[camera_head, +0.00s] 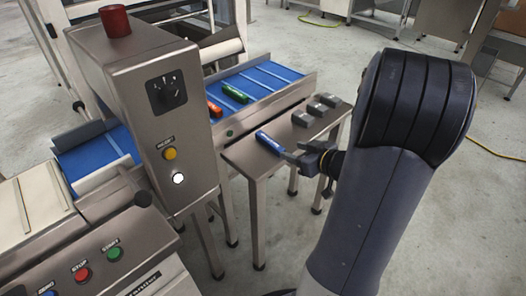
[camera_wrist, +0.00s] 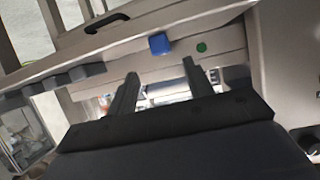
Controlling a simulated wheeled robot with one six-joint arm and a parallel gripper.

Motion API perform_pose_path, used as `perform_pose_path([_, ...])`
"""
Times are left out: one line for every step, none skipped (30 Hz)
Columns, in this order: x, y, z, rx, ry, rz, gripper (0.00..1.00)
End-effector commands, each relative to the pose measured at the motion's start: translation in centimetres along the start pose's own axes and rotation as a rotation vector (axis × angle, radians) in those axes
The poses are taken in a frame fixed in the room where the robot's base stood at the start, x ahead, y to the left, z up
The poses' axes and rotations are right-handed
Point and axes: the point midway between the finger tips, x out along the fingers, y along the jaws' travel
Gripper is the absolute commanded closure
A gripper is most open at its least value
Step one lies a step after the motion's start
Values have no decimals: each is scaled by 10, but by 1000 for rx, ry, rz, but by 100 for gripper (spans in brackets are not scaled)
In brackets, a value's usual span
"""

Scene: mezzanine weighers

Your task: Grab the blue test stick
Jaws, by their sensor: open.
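The blue test stick (camera_head: 270,142) lies on a small steel side table (camera_head: 250,160), near its left end. In the wrist view the blue test stick (camera_wrist: 159,43) shows end-on as a short blue block, just beyond my fingertips and roughly centred between them. My gripper (camera_head: 293,154) is close to the stick's near end in the head view. In the wrist view my gripper (camera_wrist: 160,68) has its two fingers spread apart with nothing between them. Whether the fingertips reach past the stick's end, I cannot tell.
A green stick (camera_head: 235,93) and a red stick (camera_head: 214,109) lie on the blue conveyor belt (camera_head: 262,78) behind. A steel control column (camera_head: 160,120) with buttons rises at left.

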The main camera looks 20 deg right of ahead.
Motion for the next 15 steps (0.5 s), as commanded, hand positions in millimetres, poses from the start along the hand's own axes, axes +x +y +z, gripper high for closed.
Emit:
perform_pose_path([10, -2, 3, -2, -1, -5, 51])
perform_pose_path([15, -2, 3, -2, -2, -6, 51])
perform_pose_path([22, -2, 3, -1, -1, -6, 51])
perform_pose_path([26, -2, 3, -2, -1, -6, 51])
perform_pose_path([30, -2, 2, -3, -1, -6, 51])
perform_pose_path([35, -2, 2, -2, -1, -4, 51])
perform_pose_path([38, -2, 2, -1, -1, -4, 51])
perform_pose_path([40, -2, 1, -1, -1, -4, 51])
perform_pose_path([42, -2, 1, -1, -1, -4, 51])
perform_pose_path([44, -2, 1, -1, -1, -3, 51])
perform_pose_path([46, -2, 0, -1, -1, -3, 51])
perform_pose_path([48, -2, 0, -2, -1, -3, 51])
perform_pose_path([52, -3, 0, -2, -1, -4, 51])
perform_pose_path([55, -3, 0, -2, -1, -5, 51])
perform_pose_path([61, -4, -1, -1, 0, -5, 51])
